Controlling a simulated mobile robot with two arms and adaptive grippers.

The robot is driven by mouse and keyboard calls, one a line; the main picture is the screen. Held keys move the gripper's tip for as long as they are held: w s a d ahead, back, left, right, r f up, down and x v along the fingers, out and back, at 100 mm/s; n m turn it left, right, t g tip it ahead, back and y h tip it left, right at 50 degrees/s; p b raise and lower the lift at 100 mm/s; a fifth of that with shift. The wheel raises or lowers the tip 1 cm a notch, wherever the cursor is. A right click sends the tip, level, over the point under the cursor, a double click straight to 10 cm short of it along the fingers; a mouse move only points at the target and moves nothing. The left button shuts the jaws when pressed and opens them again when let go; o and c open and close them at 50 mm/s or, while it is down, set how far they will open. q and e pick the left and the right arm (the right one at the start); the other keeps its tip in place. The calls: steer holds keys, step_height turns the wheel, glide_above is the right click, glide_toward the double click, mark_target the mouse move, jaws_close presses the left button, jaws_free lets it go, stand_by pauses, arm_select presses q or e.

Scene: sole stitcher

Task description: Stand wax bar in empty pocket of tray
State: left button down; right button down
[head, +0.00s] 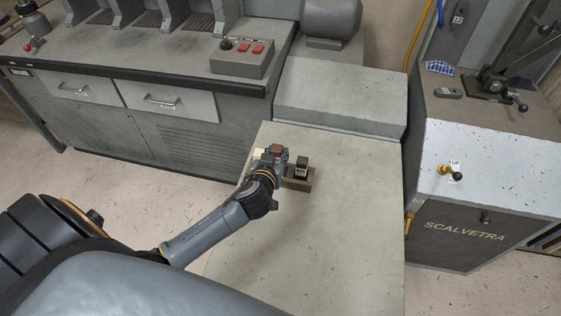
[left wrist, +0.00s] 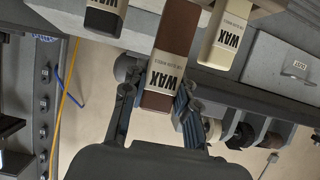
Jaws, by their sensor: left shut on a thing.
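A brown wax bar (head: 277,149) is held upright in my left gripper (head: 270,160), near the back left of the pale worktop. In the left wrist view the same brown bar (left wrist: 172,55), labelled WAX, sits between the two fingers of the gripper (left wrist: 158,102). The small brown tray (head: 299,184) is just right of the gripper and partly hidden by it. A black wax bar (head: 302,164) stands in the tray's right part. A cream bar (head: 258,154) shows left of the brown one. Whether the brown bar touches the tray is hidden. My right gripper is not in view.
The pale worktop (head: 330,240) is clear in front and to the right. A grey raised block (head: 340,95) borders its back. A machine with red buttons on a control box (head: 243,57) stands back left; a grey cabinet (head: 485,220) stands right.

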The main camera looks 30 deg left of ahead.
arm_select(q)
steer(key=shift+w+f, duration=1.05)
steer(key=shift+f, duration=0.15)
steer(key=shift+w+f+b, duration=0.15)
steer(key=shift+f+b, duration=0.15)
steer(key=shift+f, duration=1.4)
steer(key=shift+f, duration=0.2)
steer(key=c, duration=1)
jaws_free()
steer(key=shift+r, duration=0.1)
steer(key=shift+c, duration=0.2)
